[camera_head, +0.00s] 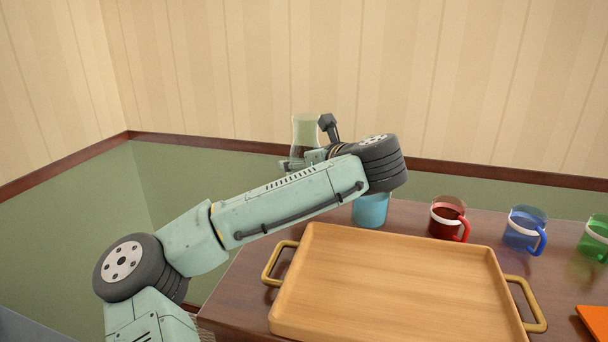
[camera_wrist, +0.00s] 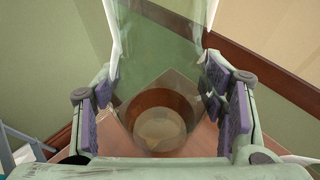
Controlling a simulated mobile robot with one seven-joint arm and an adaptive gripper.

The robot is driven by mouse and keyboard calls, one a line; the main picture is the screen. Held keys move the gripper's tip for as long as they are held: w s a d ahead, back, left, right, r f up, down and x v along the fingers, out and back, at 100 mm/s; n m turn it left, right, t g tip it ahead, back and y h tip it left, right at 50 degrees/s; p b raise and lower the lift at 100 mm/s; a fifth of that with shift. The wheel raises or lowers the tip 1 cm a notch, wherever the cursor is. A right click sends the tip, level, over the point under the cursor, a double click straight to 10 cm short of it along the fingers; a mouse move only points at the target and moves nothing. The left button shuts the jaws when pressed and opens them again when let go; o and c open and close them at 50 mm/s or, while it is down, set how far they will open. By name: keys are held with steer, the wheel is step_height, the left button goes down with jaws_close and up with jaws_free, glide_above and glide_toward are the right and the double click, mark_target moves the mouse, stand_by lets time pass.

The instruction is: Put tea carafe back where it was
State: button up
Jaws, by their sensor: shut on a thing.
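The tea carafe is clear glass with a pale greenish tint. In the head view its upper part (camera_head: 305,130) shows beyond my forearm, roughly upright, and its lower part is hidden. In the wrist view the carafe (camera_wrist: 158,115) stands between the purple-padded fingers, with brown tea low inside. My gripper (camera_wrist: 165,92) is shut on the carafe. In the head view my gripper (camera_head: 300,163) is mostly hidden by the arm. I cannot tell whether the carafe's base touches the table.
A wooden tray (camera_head: 390,285) with brass handles lies on the dark brown table (camera_head: 405,213). Behind it stand a light blue cup (camera_head: 370,210) and red (camera_head: 445,218), blue (camera_head: 522,232) and green (camera_head: 595,238) mugs. An orange item (camera_head: 594,320) lies at right. Walls close off the back.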

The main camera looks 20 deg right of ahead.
steer(key=shift+f, duration=1.65)
steer(key=shift+f, duration=0.15)
steer(key=o, duration=1.5)
steer(key=shift+f, duration=0.2)
steer(key=shift+c, duration=0.2)
steer(key=o, duration=0.5)
steer(key=shift+r, duration=0.1)
steer(key=shift+r, duration=0.2)
steer(key=v, duration=1.2)
steer(key=shift+b, duration=0.35)
